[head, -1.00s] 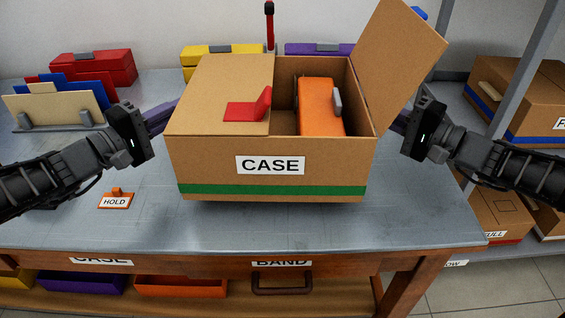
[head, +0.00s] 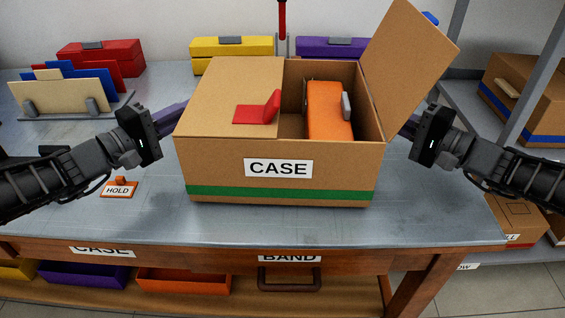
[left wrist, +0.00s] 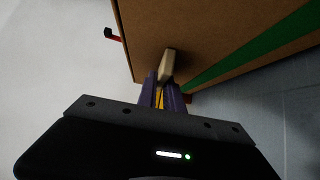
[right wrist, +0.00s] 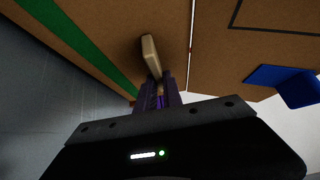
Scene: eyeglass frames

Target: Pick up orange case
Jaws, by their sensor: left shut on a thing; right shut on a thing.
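The orange case (head: 328,112), with a grey clasp, lies in the open right half of a cardboard box (head: 218,160) labelled CASE. The box has a green stripe, and its right flap stands up. It sits on or just above the table; I cannot tell contact for sure. My left gripper (head: 178,110) is shut on a pale handle (left wrist: 167,66) on the box's left side. My right gripper (head: 408,127) is shut on the matching handle (right wrist: 151,55) on the right side. The box hides both fingertips in the head view. Neither gripper touches the orange case.
A red clip-like tab (head: 258,110) is on the box's closed half. A HOLD sign (head: 118,189) and a rack of panels (head: 65,95) stand left. Red (head: 100,58), yellow (head: 231,47) and purple (head: 330,47) cases line the back. The table front (head: 260,228) is clear.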

